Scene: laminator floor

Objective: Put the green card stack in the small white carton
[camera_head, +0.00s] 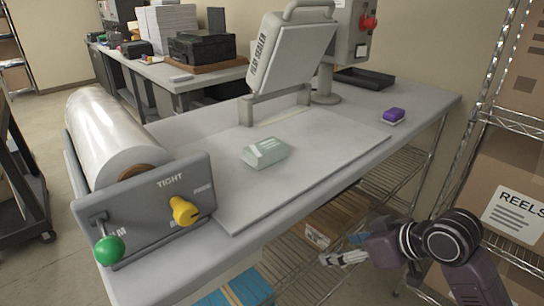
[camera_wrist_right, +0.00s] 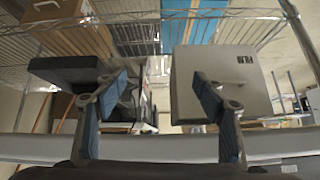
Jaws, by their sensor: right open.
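A pale green block (camera_head: 265,152) with a lighter, sloped top lies on the flat board in the middle of the worktable. It looks like the green card stack, but I cannot tell whether any of it is carton. I see no separate small white carton. My right gripper (camera_head: 343,256) is below and in front of the table's front edge, well away from the green block. In the right wrist view its two blue-padded fingers (camera_wrist_right: 160,82) stand apart with nothing held between them. My left gripper is not in view.
A film roll machine (camera_head: 190,238) with a green knob and a yellow knob is at the table's left. A film sealer (camera_head: 292,52) stands behind. A purple block (camera_head: 394,115) lies on the right. Wire shelves with a REELS box (camera_head: 516,212) stand at the far right.

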